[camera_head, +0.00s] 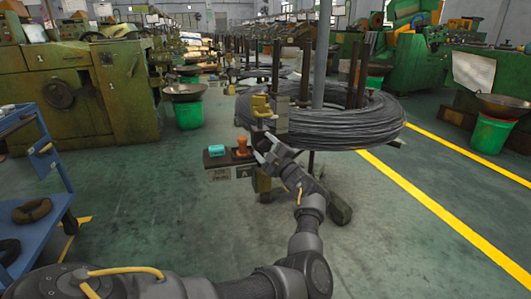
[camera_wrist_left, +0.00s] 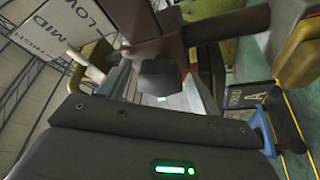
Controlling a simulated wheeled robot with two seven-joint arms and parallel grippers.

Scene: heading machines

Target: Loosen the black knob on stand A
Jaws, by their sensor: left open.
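Stand A carries a small dark shelf with a letter A plate (camera_head: 243,171) in the head view. My left gripper (camera_head: 268,155) is at the right end of this shelf, beside the stand's post. In the left wrist view a dark knob (camera_wrist_left: 158,79) sits on a brown post (camera_wrist_left: 150,28). It lies between the two fingers of my left gripper (camera_wrist_left: 160,95), which are apart. I cannot tell whether either finger touches the knob. The knob is hidden behind the gripper in the head view. My right gripper is not in view.
A large coil of grey wire (camera_head: 335,125) rests right behind the gripper. A teal block (camera_head: 217,150) and an orange piece (camera_head: 241,148) stand on the shelf. A LOW/MID label board (camera_wrist_left: 75,28) is close by in the wrist view. A blue cart (camera_head: 45,215) stands left; floor between is clear.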

